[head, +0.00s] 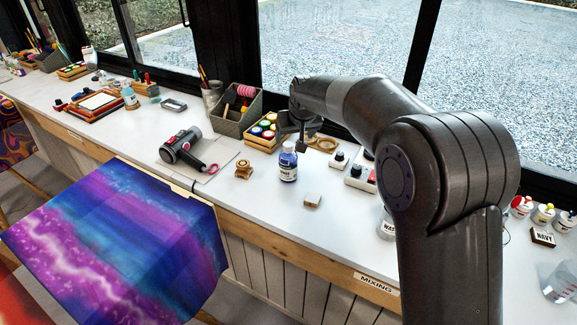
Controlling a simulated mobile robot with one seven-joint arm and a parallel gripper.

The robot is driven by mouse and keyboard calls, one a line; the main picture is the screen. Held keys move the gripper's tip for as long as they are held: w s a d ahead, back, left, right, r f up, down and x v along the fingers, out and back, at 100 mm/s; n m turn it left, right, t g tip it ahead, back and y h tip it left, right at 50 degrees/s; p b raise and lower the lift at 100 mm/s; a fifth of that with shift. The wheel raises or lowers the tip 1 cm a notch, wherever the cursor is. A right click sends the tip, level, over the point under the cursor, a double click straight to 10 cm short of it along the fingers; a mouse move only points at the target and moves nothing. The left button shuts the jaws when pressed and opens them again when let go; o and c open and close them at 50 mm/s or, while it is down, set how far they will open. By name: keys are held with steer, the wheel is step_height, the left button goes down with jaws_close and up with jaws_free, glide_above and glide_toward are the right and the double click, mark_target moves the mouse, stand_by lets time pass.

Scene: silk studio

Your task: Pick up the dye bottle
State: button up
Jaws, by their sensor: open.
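My gripper (304,146) points down just behind and to the right of the bottle's cap. The fingers are small and dark here, and they look empty. The bottle stands on the counter, and I cannot tell whether a finger touches it.
A wooden tray of paint pots (262,133) and a grey caddy (238,108) stand behind the bottle. A wooden spool (243,169) is left of it and a pale block (312,200) in front. A switch box (358,176) is to the right. Windows close off the back.

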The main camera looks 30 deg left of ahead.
mark_target(288, 145)
steer(key=x, duration=0.3)
steer(key=a+x, duration=0.1)
steer(key=x, duration=0.1)
steer(key=shift+s+a+f, duration=0.1)
steer(key=shift+s+f, duration=0.05)
steer(key=shift+f, duration=0.1)
steer(key=shift+d+x, duration=0.15)
steer(key=shift+x, duration=1.4)
steer(key=shift+d+x, duration=0.1)
steer(key=shift+x, duration=1.45)
steer(key=shift+c, duration=0.6)
